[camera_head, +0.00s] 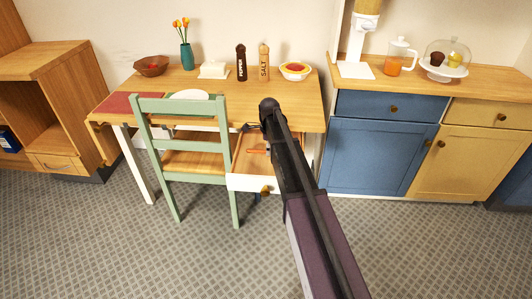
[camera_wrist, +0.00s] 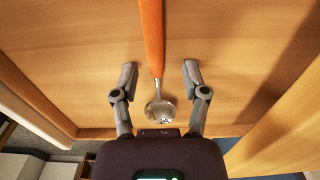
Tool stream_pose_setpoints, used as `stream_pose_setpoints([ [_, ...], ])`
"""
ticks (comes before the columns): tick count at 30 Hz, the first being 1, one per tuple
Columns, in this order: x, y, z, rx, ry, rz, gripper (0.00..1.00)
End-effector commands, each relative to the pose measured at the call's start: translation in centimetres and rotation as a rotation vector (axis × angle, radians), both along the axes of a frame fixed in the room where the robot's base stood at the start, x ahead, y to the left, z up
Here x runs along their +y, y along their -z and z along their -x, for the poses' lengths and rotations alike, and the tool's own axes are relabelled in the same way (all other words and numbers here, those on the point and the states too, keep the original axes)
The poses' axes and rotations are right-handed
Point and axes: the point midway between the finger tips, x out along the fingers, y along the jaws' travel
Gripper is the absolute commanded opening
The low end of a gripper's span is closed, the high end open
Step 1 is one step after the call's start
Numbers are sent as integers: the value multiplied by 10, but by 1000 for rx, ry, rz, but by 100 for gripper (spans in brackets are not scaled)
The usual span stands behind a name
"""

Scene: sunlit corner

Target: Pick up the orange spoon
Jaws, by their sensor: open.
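The orange spoon (camera_wrist: 152,40) lies in an open drawer, with a long orange handle and a shiny metal bowl (camera_wrist: 160,110). In the head view, part of its orange handle (camera_head: 258,151) shows inside the drawer (camera_head: 250,183) under the table, beside my arm. My gripper (camera_wrist: 159,72) is open above the spoon. Its two fingers stand on either side of the spoon, around where handle and bowl meet, and the gap on each side is clear. In the head view, my arm hides most of the gripper.
The wooden table (camera_head: 215,98) is above the drawer. A green chair (camera_head: 183,125) stands just left of the drawer. A blue cabinet (camera_head: 372,155) stands to the right. The drawer's side walls flank the gripper in the wrist view. Bare floor lies in front.

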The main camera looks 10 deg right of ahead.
Motion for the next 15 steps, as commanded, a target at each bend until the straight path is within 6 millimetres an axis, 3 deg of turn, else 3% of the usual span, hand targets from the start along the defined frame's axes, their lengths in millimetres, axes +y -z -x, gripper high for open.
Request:
stream_pose_setpoints([
  [5, 0, 0, 0, 0, 0, 0, 58],
  [11, 0, 0, 0, 0, 0, 0, 5],
  [12, 0, 0, 0, 0, 0, 0, 0],
  [15, 0, 0, 0, 0, 0, 0, 0],
])
